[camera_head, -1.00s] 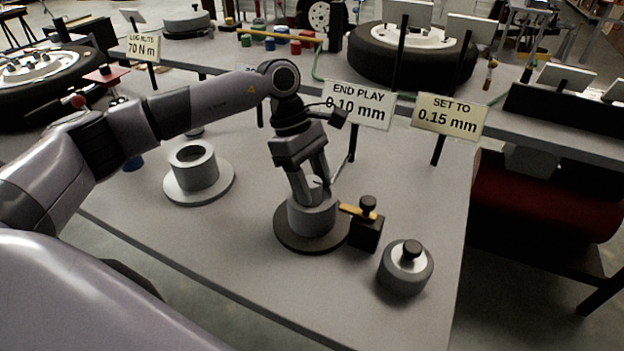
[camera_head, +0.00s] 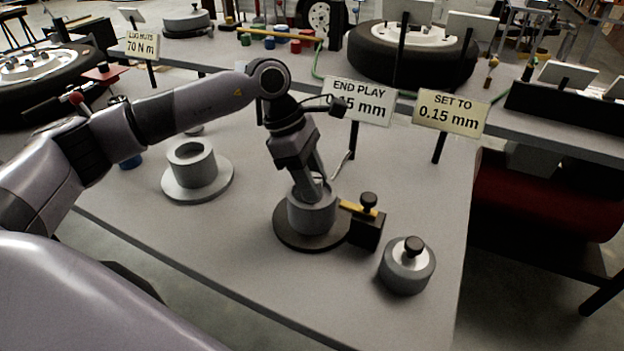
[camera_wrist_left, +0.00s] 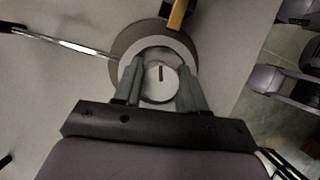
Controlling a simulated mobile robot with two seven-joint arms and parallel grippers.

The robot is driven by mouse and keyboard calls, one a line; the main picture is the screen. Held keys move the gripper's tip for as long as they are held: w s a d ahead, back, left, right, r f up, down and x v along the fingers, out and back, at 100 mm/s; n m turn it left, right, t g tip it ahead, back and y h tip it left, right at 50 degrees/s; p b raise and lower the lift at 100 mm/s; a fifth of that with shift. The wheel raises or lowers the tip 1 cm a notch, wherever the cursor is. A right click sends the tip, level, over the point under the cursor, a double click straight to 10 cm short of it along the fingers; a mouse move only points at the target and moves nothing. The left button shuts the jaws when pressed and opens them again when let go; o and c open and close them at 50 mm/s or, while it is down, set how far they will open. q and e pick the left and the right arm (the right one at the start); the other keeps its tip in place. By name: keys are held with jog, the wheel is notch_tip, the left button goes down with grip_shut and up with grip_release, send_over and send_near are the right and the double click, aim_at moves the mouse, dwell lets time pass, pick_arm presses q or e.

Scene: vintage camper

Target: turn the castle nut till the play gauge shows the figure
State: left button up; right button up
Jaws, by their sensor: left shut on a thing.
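My left gripper (camera_head: 316,186) points down over the grey hub (camera_head: 311,214) on its dark round base (camera_head: 284,232). Its fingers are shut on the castle nut at the top of the hub. In the left wrist view the two fingers (camera_wrist_left: 158,90) stand on either side of the round nut (camera_wrist_left: 158,82), with a slot or pin mark in its middle. The SET TO sign (camera_head: 450,112) reads 0.15 mm. My right gripper is not in view.
A black block with a knob and yellow strip (camera_head: 367,230) stands close right of the hub. A grey cap with a black knob (camera_head: 407,269) sits near the right front. A flanged grey hub (camera_head: 193,169) stands left. The table (camera_head: 240,240) is clear in front.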

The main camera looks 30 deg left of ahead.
pick_arm(q)
jog(key=shift+n, duration=0.6)
jog(key=shift+n+t, duration=0.4)
jog(key=shift+n, duration=0.1)
jog(key=shift+r, duration=0.1)
jog(key=o, duration=0.8)
jog(key=shift+c, duration=0.2)
jog(key=shift+a, duration=0.1)
